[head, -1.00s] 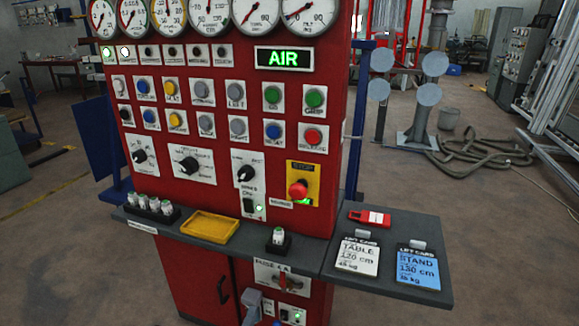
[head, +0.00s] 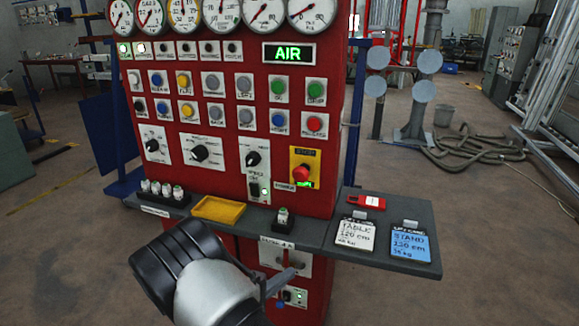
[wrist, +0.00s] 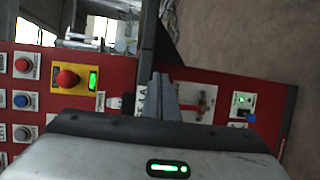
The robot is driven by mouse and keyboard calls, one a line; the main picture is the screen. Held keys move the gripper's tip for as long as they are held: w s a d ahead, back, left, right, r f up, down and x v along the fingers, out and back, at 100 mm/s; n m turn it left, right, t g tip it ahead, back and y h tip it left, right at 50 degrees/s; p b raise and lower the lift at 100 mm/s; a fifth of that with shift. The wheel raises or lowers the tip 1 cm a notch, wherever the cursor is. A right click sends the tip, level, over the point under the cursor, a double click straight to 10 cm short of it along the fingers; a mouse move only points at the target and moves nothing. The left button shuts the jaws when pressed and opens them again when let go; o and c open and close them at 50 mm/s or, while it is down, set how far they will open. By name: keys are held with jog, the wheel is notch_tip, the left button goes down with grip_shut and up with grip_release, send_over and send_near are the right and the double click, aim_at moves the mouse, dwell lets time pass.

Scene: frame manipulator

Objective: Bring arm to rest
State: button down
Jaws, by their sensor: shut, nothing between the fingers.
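My gripper (head: 280,282) is in front of the lower part of the red control panel (head: 335,100), below the front edge of its shelf. My black and white wrist fills the bottom middle of the head view. In the wrist view my gripper (wrist: 162,92) has its grey fingers together with nothing between them. The fingers are in front of the lower panel and partly hide a white plate with a red lever (wrist: 203,100). Whether the fingertips touch the panel cannot be told.
A grey shelf (head: 325,230) juts out above my gripper, holding a yellow tray (head: 218,210), a red device (head: 366,201) and two cards, white (head: 355,235) and blue (head: 409,243). A red stop button (head: 301,173) sits above. Open floor lies to the right.

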jog(key=s+d+r+m+g, duration=0.3)
jog(key=d+r+g, duration=0.1)
jog(key=d+r, duration=0.25)
jog(key=s+d+r+m+g, duration=0.3)
jog(key=d+r+g, duration=0.2)
jog(key=d+r, duration=0.15)
jog(key=s+d+r+m+g+y, duration=0.1)
jog(key=s+d+r+m+y, duration=0.1)
jog(key=s+r+y, duration=0.35)
jog(key=s+d+r+m+y, duration=0.25)
jog(key=s+r, duration=0.35)
jog(key=s, duration=0.4)
jog(key=s+a+r+t+y, duration=0.2)
jog(key=s+r+t+y, duration=0.1)
jog(key=s+r, duration=0.2)
notch_tip(320, 180, up, 19)
jog(key=p, duration=1.9)
jog(key=shift+s+a, duration=0.15)
jog(key=shift+s, duration=0.1)
